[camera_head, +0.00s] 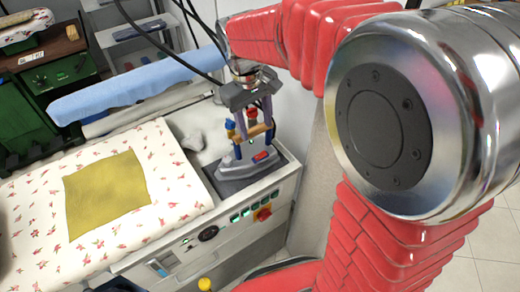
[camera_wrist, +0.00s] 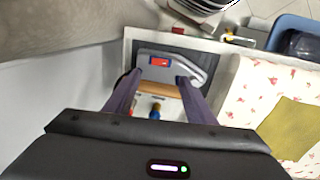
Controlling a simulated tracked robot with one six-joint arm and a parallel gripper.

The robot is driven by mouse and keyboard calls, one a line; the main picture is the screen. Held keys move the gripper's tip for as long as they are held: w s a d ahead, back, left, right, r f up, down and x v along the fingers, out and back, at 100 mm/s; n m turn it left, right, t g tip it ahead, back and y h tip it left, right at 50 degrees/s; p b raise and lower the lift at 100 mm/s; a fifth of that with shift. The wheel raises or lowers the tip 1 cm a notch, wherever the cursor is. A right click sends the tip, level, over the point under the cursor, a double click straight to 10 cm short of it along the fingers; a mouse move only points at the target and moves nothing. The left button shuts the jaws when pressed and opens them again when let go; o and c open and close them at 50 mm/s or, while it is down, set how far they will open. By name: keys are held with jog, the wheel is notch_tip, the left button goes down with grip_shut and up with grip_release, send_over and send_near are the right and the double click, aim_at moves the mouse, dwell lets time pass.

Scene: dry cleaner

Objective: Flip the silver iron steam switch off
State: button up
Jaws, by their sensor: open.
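The silver iron (camera_head: 240,169) rests on a dark pad at the right end of the ironing station; it also shows in the wrist view (camera_wrist: 188,62). Its small red switch (camera_head: 261,156) is on the side facing the head camera. In the wrist view the switch (camera_wrist: 159,62) is mostly red with a blue part at its left end; I cannot tell its setting. My gripper (camera_head: 255,128) is open, pointing down over the iron. In the wrist view its fingers (camera_wrist: 157,84) straddle the wooden handle area, with the switch just beyond and between the tips. Contact cannot be told.
A floral padded board (camera_head: 185,195) with an olive cloth (camera_head: 107,192) lies to the left. A blue padded arm (camera_head: 138,84) stands behind. The station's front panel has a red knob (camera_head: 262,215) and green switches. A pale wall is close on the wrist view's left.

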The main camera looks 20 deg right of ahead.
aim_at(261, 156)
jog(key=f, duration=0.4)
jog(key=d+f, duration=0.1)
jog(key=f, duration=0.6)
jog(key=shift+w+d+f, duration=0.2)
jog(key=shift+f, duration=0.1)
jog(key=c, duration=1)
jog(key=shift+c, duration=0.2)
jog(key=shift+d+y, duration=0.15)
jog(key=shift+y, duration=0.55)
jog(key=o, duration=1)
jog(key=shift+g, duration=0.3)
jog(key=shift+o, duration=0.2)
jog(key=shift+r, duration=0.1)
